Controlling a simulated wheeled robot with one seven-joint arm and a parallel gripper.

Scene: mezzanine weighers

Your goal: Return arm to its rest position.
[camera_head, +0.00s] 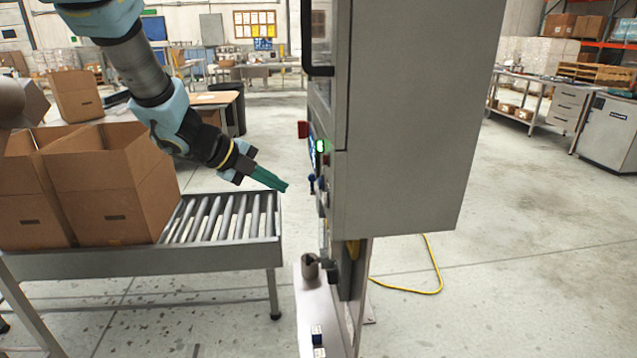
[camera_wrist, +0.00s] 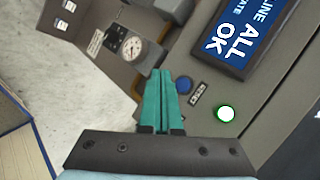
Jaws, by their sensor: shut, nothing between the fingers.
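My arm reaches from the upper left in the head view, over the roller conveyor. My gripper (camera_head: 284,187), with green fingers, points right toward the controls on the left face of a tall grey cabinet (camera_head: 410,120). In the wrist view my gripper (camera_wrist: 162,75) is shut, the two green fingers together with nothing between them. Past the fingertips is a panel with a blue round knob or button (camera_wrist: 183,84), a lit green-ringed white button (camera_wrist: 226,113) and a blue display (camera_wrist: 243,35) reading "ALL OK". I cannot tell whether the fingertips touch the panel.
Open cardboard boxes (camera_head: 110,190) stand on the roller conveyor (camera_head: 140,262), below and left of my arm. A round gauge (camera_wrist: 133,46) sits beside the fingertips in the wrist view. Floor farther right is clear.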

